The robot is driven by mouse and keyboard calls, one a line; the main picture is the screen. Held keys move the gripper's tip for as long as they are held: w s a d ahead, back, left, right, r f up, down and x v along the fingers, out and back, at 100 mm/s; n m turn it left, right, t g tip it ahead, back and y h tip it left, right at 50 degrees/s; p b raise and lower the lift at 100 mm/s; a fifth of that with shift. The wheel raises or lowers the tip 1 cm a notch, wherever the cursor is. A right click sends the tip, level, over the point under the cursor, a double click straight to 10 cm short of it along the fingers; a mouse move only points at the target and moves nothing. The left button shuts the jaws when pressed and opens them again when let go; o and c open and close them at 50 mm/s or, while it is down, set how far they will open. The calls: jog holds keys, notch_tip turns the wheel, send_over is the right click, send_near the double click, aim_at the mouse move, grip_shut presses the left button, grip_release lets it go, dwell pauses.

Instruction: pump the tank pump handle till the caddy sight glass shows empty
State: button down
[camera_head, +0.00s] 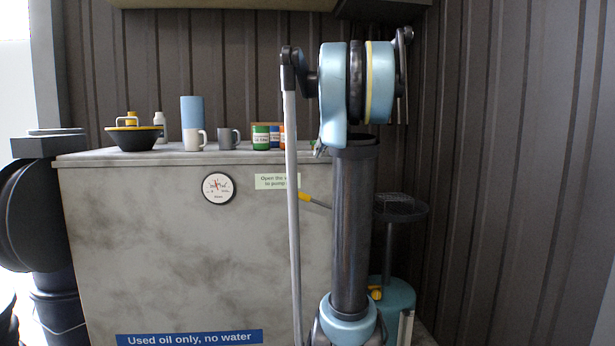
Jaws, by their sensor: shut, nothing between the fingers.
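The grey used-oil tank (130,260) fills the left and middle of the view. A dark lever with a yellow grip (305,197) sticks out at its right front, below a label starting "Open the". My arm hides its other end, so I cannot tell for sure whether it is the pump handle. Behind my arm at the right stands the teal caddy (399,296) with a round dark pan (401,208) on a post. A pale upright strip (406,327) on the caddy may be the sight glass; its level is unreadable. My gripper does not show.
A round gauge (218,188) is on the tank front. On the tank top are a dark bowl (135,138), a blue cylinder (192,111), mugs (228,138) and small cans (261,137). A ribbed wall (500,180) closes the right and back. My arm blocks the middle.

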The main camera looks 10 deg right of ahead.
jog(key=x, duration=1.3)
jog(key=shift+w+a+f, duration=0.1)
jog(key=shift+a+f, duration=0.05)
jog(key=shift+f, duration=0.2)
jog(key=shift+f, duration=0.1)
